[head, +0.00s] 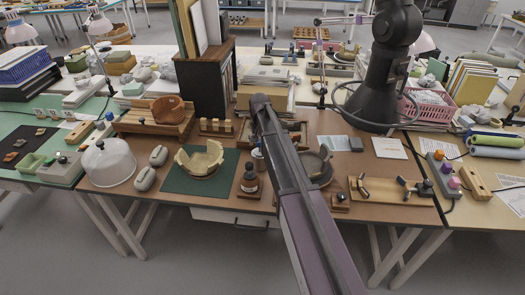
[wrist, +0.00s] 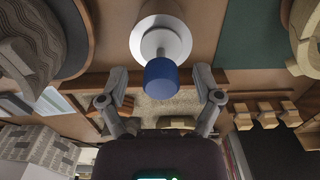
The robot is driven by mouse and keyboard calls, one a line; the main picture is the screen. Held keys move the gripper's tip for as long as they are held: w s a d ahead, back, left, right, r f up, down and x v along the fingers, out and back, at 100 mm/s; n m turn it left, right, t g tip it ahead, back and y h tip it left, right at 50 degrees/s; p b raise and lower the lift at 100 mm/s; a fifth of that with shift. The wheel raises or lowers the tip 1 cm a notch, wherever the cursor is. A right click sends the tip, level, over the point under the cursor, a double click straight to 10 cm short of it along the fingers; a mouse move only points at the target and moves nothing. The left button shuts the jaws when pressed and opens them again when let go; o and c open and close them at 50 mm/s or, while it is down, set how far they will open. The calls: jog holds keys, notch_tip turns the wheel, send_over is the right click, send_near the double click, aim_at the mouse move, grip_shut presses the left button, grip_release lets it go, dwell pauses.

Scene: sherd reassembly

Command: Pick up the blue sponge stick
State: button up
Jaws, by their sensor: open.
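The blue sponge stick (wrist: 161,77) shows in the wrist view as a blue cylindrical end above a round white piece (wrist: 160,40). My gripper (wrist: 160,76) is open, with one finger on each side of the blue end. A gap shows between each finger and the blue end. Whether the fingers are level with it in depth is hard to tell. In the head view my arm covers the gripper and most of that spot; a small pale and blue piece (head: 257,159) shows just left of the arm.
A pale broken pot (head: 201,160) stands on a green mat (head: 178,182) left of my arm. A dark bowl (head: 317,166) is right of my arm. A clear dome (head: 108,163) stands at the left; a wooden clamp board (head: 390,193) lies right.

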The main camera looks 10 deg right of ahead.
dwell(0.3)
jog(key=c, duration=1)
jog(key=shift+o, duration=0.2)
jog(key=shift+r, duration=0.25)
notch_tip(320, 180, up, 10)
jog(key=p, duration=1)
jog(key=shift+f, duration=0.2)
